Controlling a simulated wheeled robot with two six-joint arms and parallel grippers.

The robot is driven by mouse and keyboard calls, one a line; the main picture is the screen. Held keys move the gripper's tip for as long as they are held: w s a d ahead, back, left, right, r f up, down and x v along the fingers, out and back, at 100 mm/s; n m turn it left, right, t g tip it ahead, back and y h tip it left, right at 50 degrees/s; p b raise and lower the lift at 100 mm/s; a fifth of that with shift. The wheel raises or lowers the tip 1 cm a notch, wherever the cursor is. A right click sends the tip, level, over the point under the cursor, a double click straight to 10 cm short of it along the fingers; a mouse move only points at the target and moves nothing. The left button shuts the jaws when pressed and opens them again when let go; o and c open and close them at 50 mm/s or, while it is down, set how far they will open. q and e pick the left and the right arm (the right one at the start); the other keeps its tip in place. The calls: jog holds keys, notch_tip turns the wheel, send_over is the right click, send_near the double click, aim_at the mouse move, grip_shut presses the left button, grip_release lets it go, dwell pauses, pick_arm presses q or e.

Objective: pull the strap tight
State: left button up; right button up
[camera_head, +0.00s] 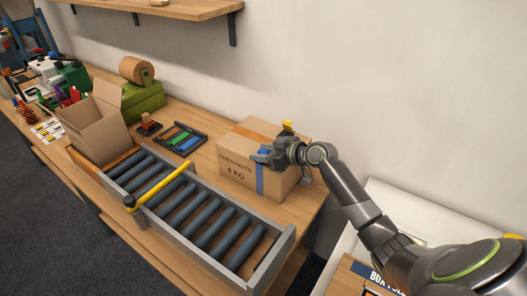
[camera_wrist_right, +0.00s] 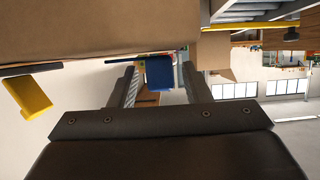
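A closed cardboard box (camera_head: 234,172) marked "CHESTNUTS 4 KG" sits near the right end of the bench. A blue strap (camera_head: 259,180) runs down its front face. My right gripper (camera_head: 262,155) is at the box's upper front edge, partly covering the strap. In the right wrist view, the fingers (camera_wrist_right: 158,88) stand apart, and a blue strap end (camera_wrist_right: 160,73) hangs between them with a gap on the left; contact on the right is unclear. The box (camera_wrist_right: 90,30) fills the upper left there. My left gripper is not in view.
A roller conveyor (camera_head: 265,276) with a yellow bar (camera_head: 160,187) lies in front of the box. An open carton (camera_head: 95,130), a green tape dispenser (camera_head: 143,100) and a tray of coloured pieces (camera_head: 180,138) are to the left. A wall shelf (camera_head: 165,8) hangs above.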

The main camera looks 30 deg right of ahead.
jog(key=b+v, duration=0.2)
jog(key=v, duration=1.5)
jog(key=shift+s+b, duration=0.25)
jog(key=shift+b, duration=0.15)
